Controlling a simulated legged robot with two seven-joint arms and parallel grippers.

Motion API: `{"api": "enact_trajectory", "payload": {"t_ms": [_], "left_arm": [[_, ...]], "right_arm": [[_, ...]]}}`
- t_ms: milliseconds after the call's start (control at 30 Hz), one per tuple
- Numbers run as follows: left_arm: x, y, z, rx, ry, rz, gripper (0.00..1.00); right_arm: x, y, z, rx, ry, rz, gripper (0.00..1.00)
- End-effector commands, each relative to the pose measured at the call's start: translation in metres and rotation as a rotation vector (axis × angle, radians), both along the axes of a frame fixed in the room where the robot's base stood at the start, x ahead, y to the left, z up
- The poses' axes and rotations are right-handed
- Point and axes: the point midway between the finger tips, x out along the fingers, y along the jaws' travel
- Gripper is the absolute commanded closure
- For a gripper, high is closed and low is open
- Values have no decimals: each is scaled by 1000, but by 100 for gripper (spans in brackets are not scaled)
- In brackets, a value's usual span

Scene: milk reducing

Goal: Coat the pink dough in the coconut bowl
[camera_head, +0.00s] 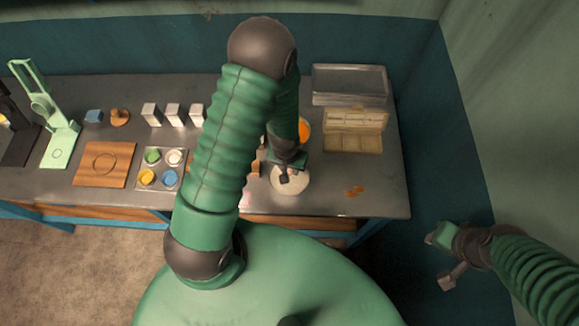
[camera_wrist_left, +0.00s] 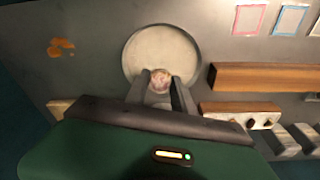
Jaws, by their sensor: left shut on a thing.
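The coconut bowl is a round, pale white dish (camera_head: 303,184) near the front edge of the table. It also shows in the left wrist view (camera_wrist_left: 140,45). My left gripper (camera_head: 287,176) is over this bowl, pointing down. In the left wrist view my left gripper (camera_wrist_left: 160,88) is shut on the small, round pink dough (camera_wrist_left: 160,76), between its two fingers at the bowl's near side. Whether the dough touches the bowl's contents is hard to tell. My right gripper (camera_head: 446,258) is open and empty, off the table's right side.
An open wooden box (camera_head: 352,142) and a grey tray (camera_head: 349,85) stand at the back right. Orange spots (camera_head: 355,191) lie on the table. At left are a tray of coloured cups (camera_head: 161,167), a wooden board (camera_head: 103,164), white boxes and a green press (camera_head: 58,140). The table's right end has free room.

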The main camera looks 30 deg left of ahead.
Motion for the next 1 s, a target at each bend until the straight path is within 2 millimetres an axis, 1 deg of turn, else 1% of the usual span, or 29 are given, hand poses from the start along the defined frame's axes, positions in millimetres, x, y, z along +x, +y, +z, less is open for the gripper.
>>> {"api": "enact_trajectory", "payload": {"t_ms": [233,333,600,667,1000], "left_arm": [[0,0,0,0,0,0,100],[0,0,4,0,0,0,100],[0,0,37,0,0,0,100],[0,0,42,0,0,0,100],[0,0,40,0,0,0,100]], "right_arm": [[0,0,0,0,0,0,65],[0,0,4,0,0,0,65],[0,0,32,0,0,0,65],[0,0,36,0,0,0,65],[0,0,34,0,0,0,65]]}}
